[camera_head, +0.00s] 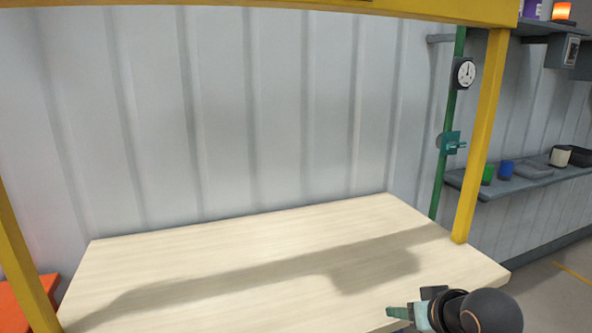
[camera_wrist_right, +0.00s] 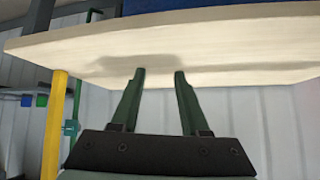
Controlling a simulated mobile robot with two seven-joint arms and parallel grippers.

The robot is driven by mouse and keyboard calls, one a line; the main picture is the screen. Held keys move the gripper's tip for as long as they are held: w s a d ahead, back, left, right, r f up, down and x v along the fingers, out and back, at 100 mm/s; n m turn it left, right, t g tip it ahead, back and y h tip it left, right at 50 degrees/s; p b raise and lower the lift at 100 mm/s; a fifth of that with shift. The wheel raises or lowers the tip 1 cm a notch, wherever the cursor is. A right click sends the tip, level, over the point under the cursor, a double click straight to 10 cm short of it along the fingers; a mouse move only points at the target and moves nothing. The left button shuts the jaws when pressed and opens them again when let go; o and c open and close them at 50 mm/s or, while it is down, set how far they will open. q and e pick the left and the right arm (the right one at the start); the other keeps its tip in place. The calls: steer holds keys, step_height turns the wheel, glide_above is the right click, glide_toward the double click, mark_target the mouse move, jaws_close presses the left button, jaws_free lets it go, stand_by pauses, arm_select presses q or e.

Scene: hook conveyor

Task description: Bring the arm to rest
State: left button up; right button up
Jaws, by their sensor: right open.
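My right gripper (camera_head: 392,312) shows at the bottom right of the head view, over the front right part of the wooden table. In the right wrist view its two dark green fingers (camera_wrist_right: 160,75) stand apart with nothing between them. The wooden table top (camera_head: 220,260) is bare in the head view, with only shadows on it. It also shows in the right wrist view (camera_wrist_right: 250,45), appearing upside down behind the fingertips. I cannot tell whether the fingers touch it. My left gripper is in neither view.
A yellow frame has a right post (camera_head: 480,140), a left post (camera_head: 22,262) and a top beam (camera_head: 300,8). Behind the right post are a green pipe (camera_head: 447,130) with a round gauge (camera_head: 465,73) and a shelf (camera_head: 520,180) of small items. An orange object (camera_head: 12,305) sits at left.

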steer(key=s+d+f+n+g+h, duration=0.1)
steer(key=s+f+g, duration=0.2)
steer(key=s+f, duration=0.9)
steer(key=s+f+g, duration=0.2)
steer(key=s+f, duration=0.6)
steer(key=s, duration=0.7)
arm_select(q)
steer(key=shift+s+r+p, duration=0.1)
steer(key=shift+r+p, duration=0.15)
steer(key=shift+p, duration=0.05)
arm_select(e)
steer(key=w+a+f+t+y, duration=0.1)
steer(key=w+a+f+t, duration=0.1)
steer(key=f, duration=0.3)
steer(key=w+a+f+t, duration=0.2)
steer(key=f+t, duration=0.1)
steer(key=f, duration=0.3)
steer(key=shift+a+y, duration=0.15)
steer(key=shift+y, duration=0.25)
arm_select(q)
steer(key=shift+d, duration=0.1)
arm_select(e)
steer(key=shift+r, duration=0.1)
